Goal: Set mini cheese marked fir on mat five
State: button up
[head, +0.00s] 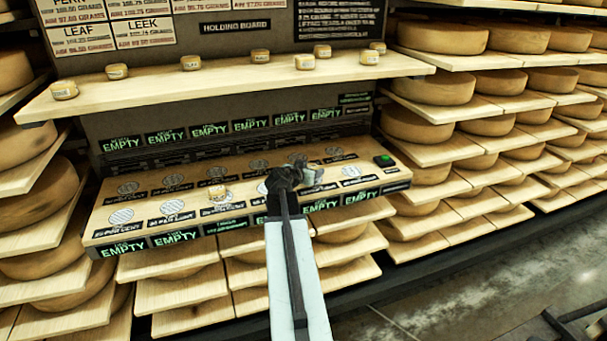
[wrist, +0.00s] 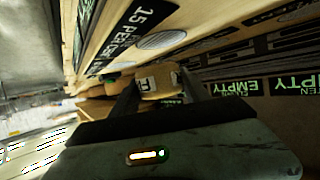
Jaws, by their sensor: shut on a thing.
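My gripper (head: 295,177) is over the right half of the slanted mat board (head: 105,235). In the wrist view, my gripper (wrist: 158,92) is shut on a small yellowish cheese (wrist: 161,84). Its white label shows dark letters that look like the start of "FIR", partly cut off by a finger. The held cheese is mostly hidden behind the gripper in the head view. The board carries two rows of round striped mats, such as one at front left (head: 121,215). The mat numbers are too small to read, so I cannot tell which is mat five.
Several mini cheeses stand on the holding shelf (head: 220,88) above. A green button (head: 384,160) is at the board's right end. Racks of large cheese wheels (head: 435,88) flank both sides.

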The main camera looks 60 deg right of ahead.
aim_at(313, 165)
jog(key=d, duration=0.1)
jog(key=w+d, duration=0.1)
jog(key=d, duration=0.1)
jog(key=shift+w+d+f, duration=0.15)
jog(key=shift+w+f, duration=0.05)
jog(key=shift+d, duration=0.2)
notch_tip(313, 165, down, 4)
jog(key=b, duration=0.4)
jog(key=shift+w+a+r, duration=0.15)
jog(key=shift+r, duration=0.15)
jog(key=shift+f, duration=0.1)
jog(key=o, duration=1)
jog(key=shift+f, duration=0.15)
jog(key=o, duration=0.5)
jog(key=shift+c, duration=0.2)
